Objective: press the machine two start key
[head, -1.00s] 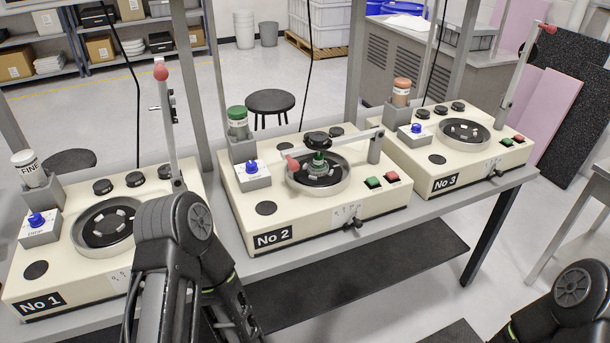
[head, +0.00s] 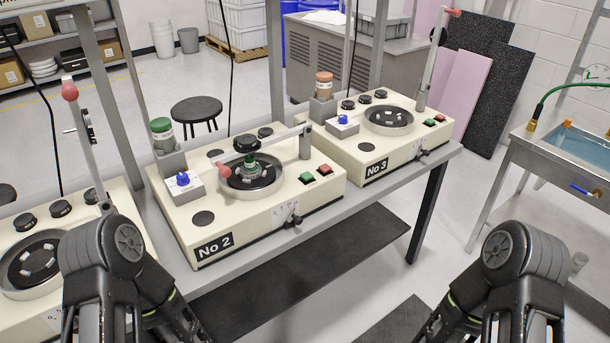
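Machine No 2 (head: 250,222) is a cream box on the grey bench, left of the picture's middle. A green key (head: 306,178) and a red key (head: 325,169) sit side by side near its right front. Its lever arm (head: 270,143) lies lowered across the round bowl (head: 275,185). Nothing touches the keys. My left and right arms show at the bottom left and bottom right, both apart from the machine. Both of my grippers are out of the picture.
Machine No 3 (head: 365,158) stands to the right with its lever raised. Another machine (head: 90,228) stands at the left, partly behind my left arm. Grey uprights (head: 110,110) rise behind the bench. A sink (head: 575,160) is at the right. Dark mats (head: 300,265) lie on the floor.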

